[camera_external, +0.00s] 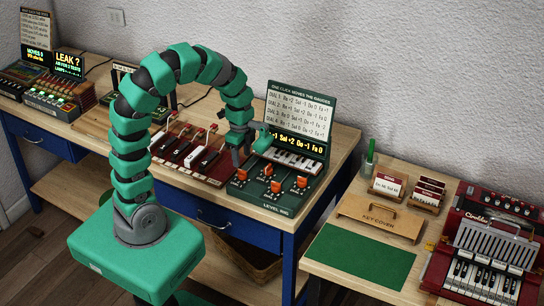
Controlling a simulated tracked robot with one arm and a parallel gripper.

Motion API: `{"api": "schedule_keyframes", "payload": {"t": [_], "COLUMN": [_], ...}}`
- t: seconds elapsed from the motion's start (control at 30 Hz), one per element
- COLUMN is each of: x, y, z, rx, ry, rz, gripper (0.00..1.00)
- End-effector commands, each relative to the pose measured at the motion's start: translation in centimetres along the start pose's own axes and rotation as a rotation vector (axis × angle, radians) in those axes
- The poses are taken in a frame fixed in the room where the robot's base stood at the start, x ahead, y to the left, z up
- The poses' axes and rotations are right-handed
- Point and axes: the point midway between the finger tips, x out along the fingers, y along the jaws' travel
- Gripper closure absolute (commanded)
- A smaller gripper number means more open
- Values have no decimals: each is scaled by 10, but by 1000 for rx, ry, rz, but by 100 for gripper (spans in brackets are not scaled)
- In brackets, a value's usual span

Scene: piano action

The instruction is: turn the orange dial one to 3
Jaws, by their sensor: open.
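A dark green device (312,130) stands on the wooden bench, with a raised lid of printed lines for several dials and a lit yellow text strip (296,147). Its base panel carries several orange dials. One orange dial (241,174) is at the panel's left, and another (268,169) is farther back. Two more, one at the front (275,187) and one at the right (301,182), complete the group. Their labels and pointer settings are too small to read. My gripper (241,155) is open and empty, pointing down above the left dial, apparently without contact.
A small keyboard (296,157) lies between lid and dials. A red rack of keys (192,150) stands close left of my gripper. A lower table at right holds a key cover (379,220), a green mat (358,256) and a red accordion (487,250).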

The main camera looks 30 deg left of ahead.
Motion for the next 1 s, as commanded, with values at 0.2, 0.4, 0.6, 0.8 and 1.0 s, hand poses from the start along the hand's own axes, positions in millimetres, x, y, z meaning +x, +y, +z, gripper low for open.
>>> {"api": "schedule_keyframes", "payload": {"t": [0.2,0.4,0.6,0.8,1.0], "x": [39,58,63,63,63], "y": [2,0,0,0,0], "z": [1,0,0,0,0], "rx": [0,0,0,0,-1], "ry": [-4,-2,-1,-1,-1], "rz": [7,2,0,0,0], "gripper": [50,50,50,52,94]}}
